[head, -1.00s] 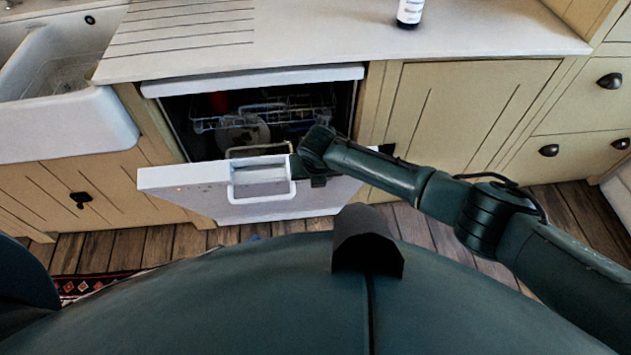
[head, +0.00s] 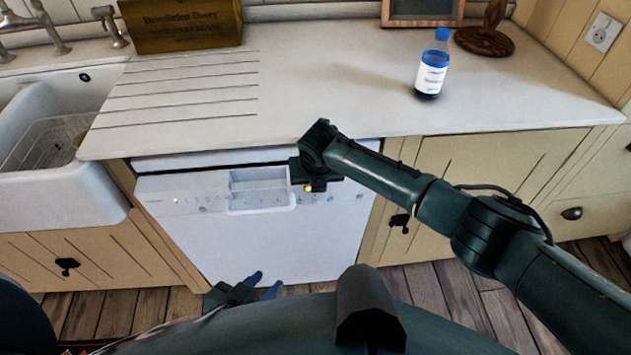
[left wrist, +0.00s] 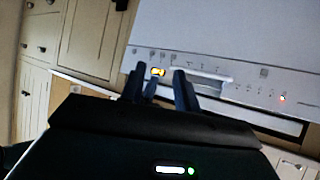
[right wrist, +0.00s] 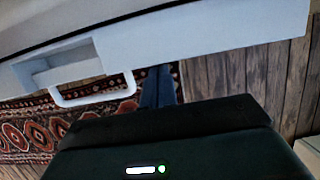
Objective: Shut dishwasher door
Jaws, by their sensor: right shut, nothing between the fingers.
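The white dishwasher door (head: 265,243) stands nearly upright under the counter, with a thin dark gap along its top edge. Its handle (head: 260,192) and panel lights face me. The door also fills much of the left wrist view (left wrist: 240,45), and its handle shows in the right wrist view (right wrist: 95,92). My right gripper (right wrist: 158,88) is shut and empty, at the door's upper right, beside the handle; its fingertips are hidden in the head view. My left gripper (head: 262,284) is open and empty, low before the door, with blue fingertips apart.
The counter (head: 310,90) overhangs the dishwasher and bears a blue-capped bottle (head: 432,65) and a wooden box (head: 182,25). A white sink (head: 55,175) is at left, cream cabinets (head: 480,185) at right. A patterned rug (right wrist: 25,125) lies on the plank floor.

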